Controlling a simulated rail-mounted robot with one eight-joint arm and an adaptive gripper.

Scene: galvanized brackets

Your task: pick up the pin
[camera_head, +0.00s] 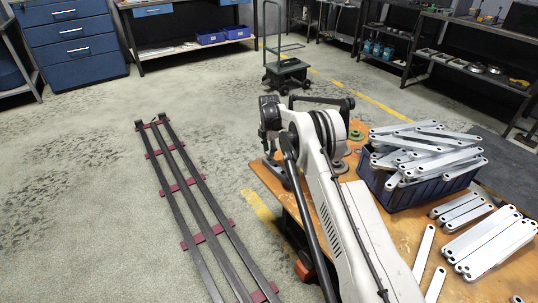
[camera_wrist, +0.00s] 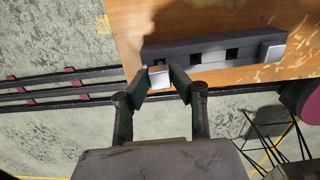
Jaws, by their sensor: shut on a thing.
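In the wrist view, my gripper (camera_wrist: 158,82) is shut on a small silver, square-ended piece, which I take to be the pin (camera_wrist: 159,73). The pin sits between the two dark green fingertips, at the near left part of a long dark grey slotted bar (camera_wrist: 216,44). I cannot tell whether the pin is clear of the bar or still touches it. A similar silver block (camera_wrist: 272,48) is at the bar's right end. In the head view, my arm hides much of this area, and I cannot make out the pin there.
A wooden table (camera_head: 408,228) carries a blue bin (camera_head: 405,196) heaped with galvanized brackets (camera_head: 425,150). More brackets lie in rows (camera_head: 490,240) beside it. Dark rails on red crosspieces (camera_head: 207,234) run along the floor to the left. A cart (camera_head: 286,72) stands behind.

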